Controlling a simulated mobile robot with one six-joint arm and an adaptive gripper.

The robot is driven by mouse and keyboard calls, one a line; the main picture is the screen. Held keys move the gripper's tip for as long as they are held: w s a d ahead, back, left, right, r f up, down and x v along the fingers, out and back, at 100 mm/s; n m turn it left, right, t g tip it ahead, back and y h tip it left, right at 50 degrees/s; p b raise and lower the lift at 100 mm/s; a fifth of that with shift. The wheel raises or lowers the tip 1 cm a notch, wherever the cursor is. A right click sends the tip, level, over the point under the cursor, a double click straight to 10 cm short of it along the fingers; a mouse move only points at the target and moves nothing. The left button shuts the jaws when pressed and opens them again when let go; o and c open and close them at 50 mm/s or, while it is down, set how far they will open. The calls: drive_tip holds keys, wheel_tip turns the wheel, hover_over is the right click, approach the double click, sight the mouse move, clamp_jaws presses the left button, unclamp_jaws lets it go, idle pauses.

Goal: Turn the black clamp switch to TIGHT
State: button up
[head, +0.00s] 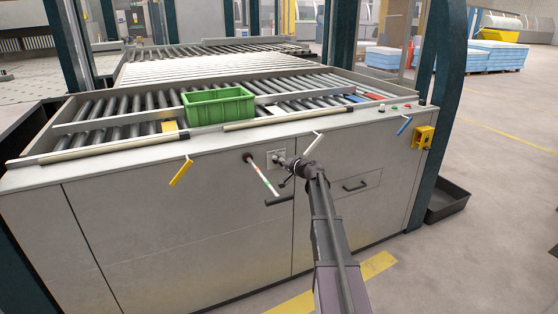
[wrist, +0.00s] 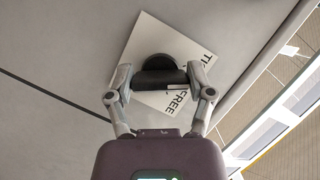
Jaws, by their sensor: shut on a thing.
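The black clamp switch (wrist: 160,72) is a round knob with a raised bar, on a white label plate (wrist: 148,32) on the grey machine front. In the wrist view its bar lies level across the picture. My gripper (wrist: 160,84) is shut on the bar, one finger at each end. The letters "TI" show on the plate at the upper right of the knob and "FREE" at its lower right; the rest of the first word is hidden. In the head view the plate (head: 272,154) shows beside my gripper (head: 283,162), which hides most of the switch.
A white handle (head: 313,144), a yellow handle (head: 181,172) and a drawer pull (head: 355,186) are on the same front. A green crate (head: 219,105) sits on the rollers above.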

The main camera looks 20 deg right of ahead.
drive_tip(key=shift+w+n+g+h+p, duration=0.1)
drive_tip(key=shift+n+g+h+p, duration=0.3)
drive_tip(key=shift+n, duration=0.6)
drive_tip(key=o, duration=1.1)
drive_tip(key=shift+f, duration=0.1)
